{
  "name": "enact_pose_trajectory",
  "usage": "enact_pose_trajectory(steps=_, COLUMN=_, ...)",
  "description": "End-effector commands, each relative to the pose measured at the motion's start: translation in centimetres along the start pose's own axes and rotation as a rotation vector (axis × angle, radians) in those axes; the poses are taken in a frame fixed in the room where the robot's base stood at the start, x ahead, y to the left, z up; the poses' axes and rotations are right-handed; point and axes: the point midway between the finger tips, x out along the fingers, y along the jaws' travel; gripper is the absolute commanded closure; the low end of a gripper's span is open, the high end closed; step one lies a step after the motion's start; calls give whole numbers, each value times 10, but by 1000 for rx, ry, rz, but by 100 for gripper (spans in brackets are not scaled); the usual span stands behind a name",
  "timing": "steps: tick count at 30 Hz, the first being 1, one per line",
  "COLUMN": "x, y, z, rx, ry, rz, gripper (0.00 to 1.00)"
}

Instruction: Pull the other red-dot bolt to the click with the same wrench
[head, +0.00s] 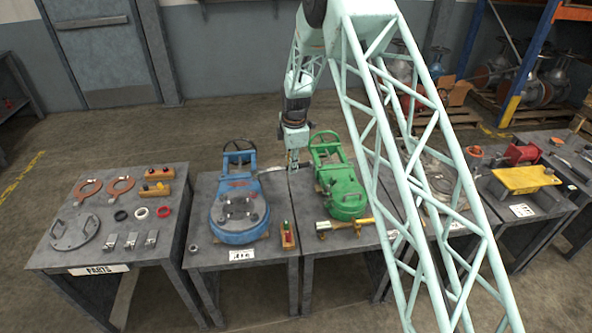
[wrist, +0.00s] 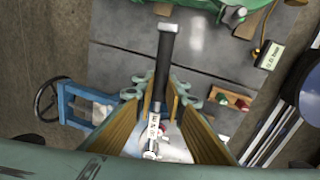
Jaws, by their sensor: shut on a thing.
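My gripper (head: 293,160) hangs over the gap between the blue valve (head: 238,218) and the green valve (head: 343,190). In the wrist view my gripper (wrist: 156,108) has its tan-lined fingers closed around a wrench with a long black handle (wrist: 164,60), a silver shaft and a white label. The wrench's lower end is partly hidden among the fingers. The blue valve stands on its table with a round flange plate facing up; part of its blue frame shows in the wrist view (wrist: 90,106). Bolts on the flange are small, and I cannot make out any red dots.
A wooden block with red and green pieces (head: 288,236) stands right of the blue valve. The left table (head: 110,255) holds orange rings, a grey disc and small parts. A yellow tray (head: 525,180) lies far right. My lattice arm hides part of the tables right of the green valve.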

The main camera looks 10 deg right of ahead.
Motion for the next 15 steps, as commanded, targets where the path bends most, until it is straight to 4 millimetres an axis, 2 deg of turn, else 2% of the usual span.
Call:
enact_pose_trajectory(steps=6, x=6, y=19, z=-10, rx=-126, ry=26, rz=6, gripper=100)
enact_pose_trajectory(steps=15, x=10, y=37, z=-21, rx=-257, ry=55, rz=12, gripper=100)
